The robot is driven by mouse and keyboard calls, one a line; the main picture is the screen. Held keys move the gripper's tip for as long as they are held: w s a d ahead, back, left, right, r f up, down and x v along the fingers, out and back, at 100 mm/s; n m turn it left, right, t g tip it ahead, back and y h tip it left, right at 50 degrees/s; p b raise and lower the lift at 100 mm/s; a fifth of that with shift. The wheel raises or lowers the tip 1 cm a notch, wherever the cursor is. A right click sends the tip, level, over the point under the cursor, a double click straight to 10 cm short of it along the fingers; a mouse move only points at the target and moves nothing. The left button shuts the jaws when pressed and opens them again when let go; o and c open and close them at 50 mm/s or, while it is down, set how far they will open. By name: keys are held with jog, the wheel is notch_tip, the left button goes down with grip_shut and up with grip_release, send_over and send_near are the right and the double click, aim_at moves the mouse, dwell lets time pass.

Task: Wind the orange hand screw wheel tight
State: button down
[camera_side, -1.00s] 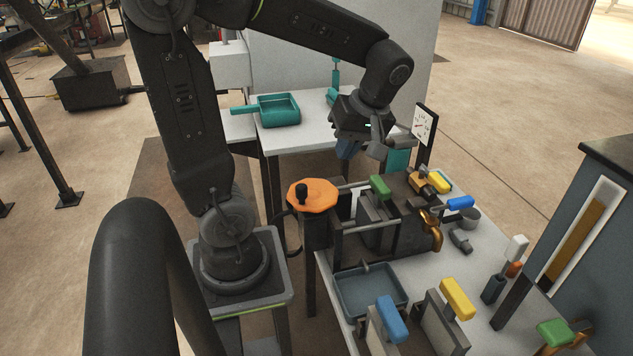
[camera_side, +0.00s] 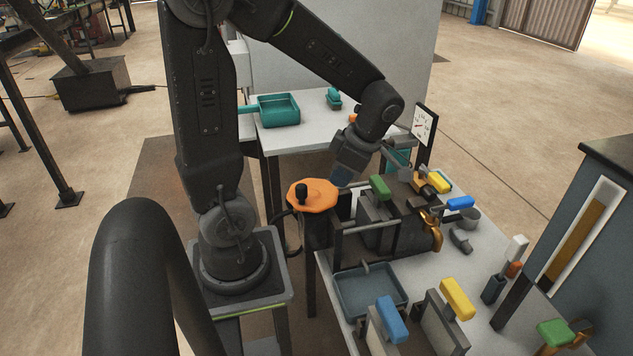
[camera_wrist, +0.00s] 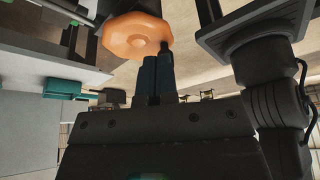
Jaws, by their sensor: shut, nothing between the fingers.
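The orange hand screw wheel (camera_side: 312,196) is a flat disc at the left end of the press (camera_side: 400,232), with a dark knob (camera_side: 301,191) standing on its left part. In the wrist view the wheel (camera_wrist: 135,36) shows at the top, just beyond my fingertips. My gripper (camera_side: 343,176) is beside the wheel's right back edge, pointing down. In the wrist view its fingers (camera_wrist: 160,70) are together with nothing between them. I cannot tell whether the fingertips touch the rim.
A dial gauge (camera_side: 421,124) stands behind the press. The bench holds a grey tray (camera_side: 369,311), a yellow-handled part (camera_side: 457,299) and a blue-handled part (camera_side: 392,320). A teal tray (camera_side: 278,111) is on the back table. Parallel rods and a green block (camera_side: 380,188) lie right of the wheel.

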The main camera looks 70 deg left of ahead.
aim_at(303, 189)
jog(key=s+a+f, duration=0.2)
jog(key=s+f, duration=0.1)
jog(key=shift+s+a, duration=0.1)
jog(key=shift+s, duration=0.05)
jog(key=shift+s+a, duration=0.35)
jog(key=shift+s, duration=0.2)
jog(key=shift+s, duration=0.1)
jog(key=shift+s+a, duration=0.3)
jog(key=shift+s, duration=0.6)
